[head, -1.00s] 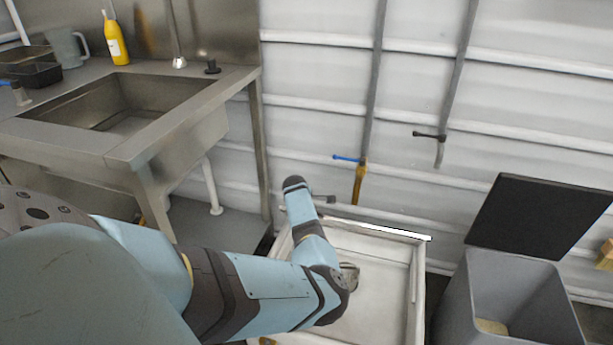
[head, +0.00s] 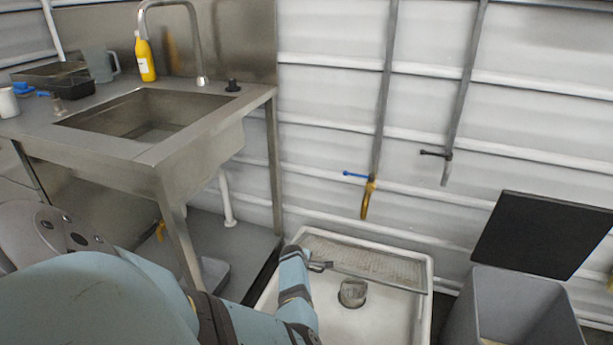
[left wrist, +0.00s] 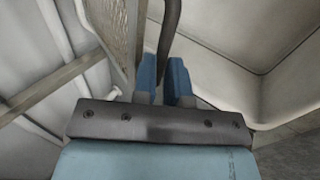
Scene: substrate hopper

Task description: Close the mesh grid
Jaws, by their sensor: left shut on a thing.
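The mesh grid (head: 365,262) is a framed grey mesh panel at the far side of the white square basin (head: 429,315) in the head view. It is tilted, with its lower edge above the basin floor. My left gripper (head: 318,266) is at the grid's near left part. In the left wrist view, the gripper's blue fingers (left wrist: 164,78) are around a dark curved bar (left wrist: 170,38), with the mesh (left wrist: 112,18) just left of them. The gripper is shut on this bar, which seems to be the grid's handle. My right gripper is not in view.
A round drain fitting (head: 352,293) stands in the basin floor. A grey bin (head: 522,305) with a raised black lid (head: 540,235) stands to the right. A steel sink table (head: 150,130) is at left. A yellow-ended tap (head: 368,200) hangs on the wall behind the basin.

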